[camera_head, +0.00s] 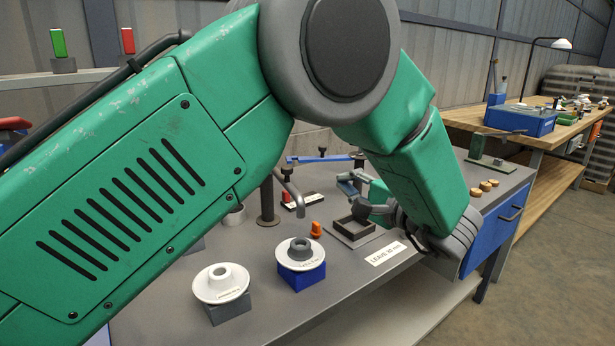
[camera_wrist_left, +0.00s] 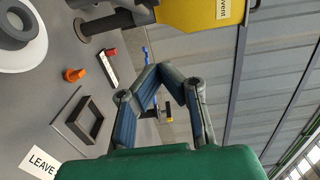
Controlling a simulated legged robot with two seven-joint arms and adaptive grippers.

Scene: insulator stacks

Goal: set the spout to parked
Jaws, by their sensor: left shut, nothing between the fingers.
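A dark grey post with a bent pipe like a spout (camera_head: 289,186) stands on the grey bench in the head view, left of my left gripper. Its upper part is partly hidden by my green arm. In the left wrist view a dark post (camera_wrist_left: 104,23) with a round foot runs to a yellow body with a label ending in "vent" (camera_wrist_left: 200,12). My left gripper (camera_head: 343,190) is shut and empty, above the bench and apart from the post. Its fingers meet in the left wrist view (camera_wrist_left: 155,72). I cannot read any parked mark. My right gripper is not in view.
Near the gripper are a dark square frame (camera_head: 353,229), an orange cone (camera_head: 316,229) and a red piece by a small label strip (camera_head: 310,198). White discs on a blue block (camera_head: 300,275) and a grey block (camera_head: 228,308) stand in front. A "LEAVE" label (camera_head: 386,254) lies right.

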